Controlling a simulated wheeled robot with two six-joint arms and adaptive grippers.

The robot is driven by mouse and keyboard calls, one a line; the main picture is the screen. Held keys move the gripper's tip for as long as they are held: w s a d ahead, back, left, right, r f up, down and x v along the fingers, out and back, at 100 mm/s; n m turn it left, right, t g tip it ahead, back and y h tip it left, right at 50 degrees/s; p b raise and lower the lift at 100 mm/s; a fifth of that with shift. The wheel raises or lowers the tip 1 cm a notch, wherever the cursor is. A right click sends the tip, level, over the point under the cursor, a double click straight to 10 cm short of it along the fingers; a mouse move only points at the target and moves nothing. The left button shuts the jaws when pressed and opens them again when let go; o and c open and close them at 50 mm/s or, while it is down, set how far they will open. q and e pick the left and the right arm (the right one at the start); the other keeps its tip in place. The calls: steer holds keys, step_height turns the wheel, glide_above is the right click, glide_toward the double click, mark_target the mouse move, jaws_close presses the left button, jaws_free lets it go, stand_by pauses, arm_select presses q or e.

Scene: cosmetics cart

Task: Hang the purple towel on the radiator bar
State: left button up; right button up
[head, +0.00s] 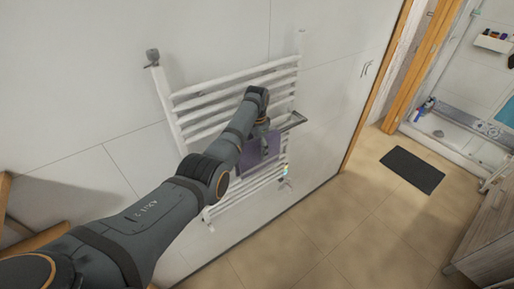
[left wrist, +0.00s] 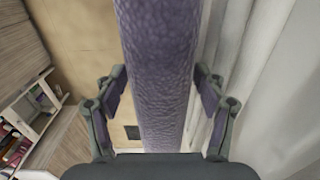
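The purple towel (head: 262,156) hangs in front of the white radiator (head: 225,95) in the head view, below a dark grey bar end (head: 294,121). My left arm partly hides it. My left gripper (head: 267,138) is at the towel, close to the radiator. In the left wrist view the towel (left wrist: 158,70) runs as a narrow strip between the two fingers of my left gripper (left wrist: 160,88). The fingers are spread, one on each side of the towel, with small gaps visible. Whether the towel rests on a bar is hidden. My right gripper is not in view.
The radiator is fixed to a tiled wall (head: 225,35). A dark mat (head: 412,170) lies on the beige tiled floor (head: 345,230). A wooden door frame (head: 375,85) stands to the right, and a wooden cabinet (head: 490,235) is at the lower right. The middle floor is clear.

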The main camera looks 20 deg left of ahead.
arm_select(q)
step_height(320, 180, up, 12)
steer(key=shift+s, duration=0.1)
stand_by(0.5)
